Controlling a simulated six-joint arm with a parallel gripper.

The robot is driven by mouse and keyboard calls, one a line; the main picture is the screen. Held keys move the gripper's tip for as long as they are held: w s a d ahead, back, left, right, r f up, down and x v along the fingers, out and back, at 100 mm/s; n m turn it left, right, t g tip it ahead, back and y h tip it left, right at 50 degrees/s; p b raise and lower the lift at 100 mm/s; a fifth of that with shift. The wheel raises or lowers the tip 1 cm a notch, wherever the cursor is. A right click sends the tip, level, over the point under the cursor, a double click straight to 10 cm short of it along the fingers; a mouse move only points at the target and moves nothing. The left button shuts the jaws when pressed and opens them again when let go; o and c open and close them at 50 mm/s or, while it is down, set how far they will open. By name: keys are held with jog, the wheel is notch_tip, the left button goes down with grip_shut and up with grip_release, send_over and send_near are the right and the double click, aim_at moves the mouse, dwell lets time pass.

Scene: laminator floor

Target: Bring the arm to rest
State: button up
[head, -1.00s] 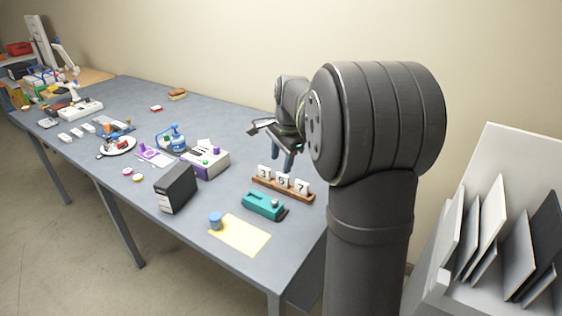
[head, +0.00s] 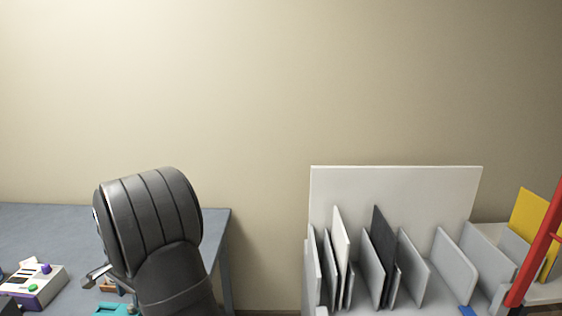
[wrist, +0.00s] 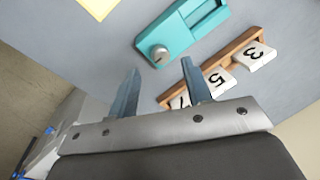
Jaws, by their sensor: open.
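My gripper (wrist: 158,88) is open and empty in the wrist view, its two fingers apart above the grey table. Past the fingers lie a teal device (wrist: 185,32) with a round silver knob and a wooden rack (wrist: 232,58) with white number tiles. The right finger overlaps part of the rack in that view; I cannot tell whether they touch. In the head view my arm stands at the lower left, and its links hide most of the gripper. The teal device shows only partly there (head: 113,309), at the bottom edge.
A grey-white box with a purple knob (head: 38,283) sits on the table (head: 60,222) at the left. A rack of upright panels (head: 395,185) stands to the right of the table, with a red post (head: 537,245) beyond it. A yellow sheet (wrist: 97,7) lies near the teal device.

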jog(key=shift+x, duration=1.9)
jog(key=shift+r, duration=0.1)
jog(key=v, duration=1.7)
jog(key=x, duration=1.7)
jog(key=n, duration=0.3)
jog(key=shift+w+n+g, duration=0.1)
jog(key=shift+n+g, duration=0.3)
jog(key=n+g, duration=0.1)
jog(key=n, duration=0.3)
jog(key=shift+w, duration=0.15)
jog(key=n, duration=0.4)
jog(key=shift+w+g, duration=0.1)
jog(key=shift+g, duration=0.2)
jog(key=shift+a+n+g+h, duration=0.1)
jog(key=shift+n+g+h, duration=0.25)
jog(key=shift+n, duration=1.65)
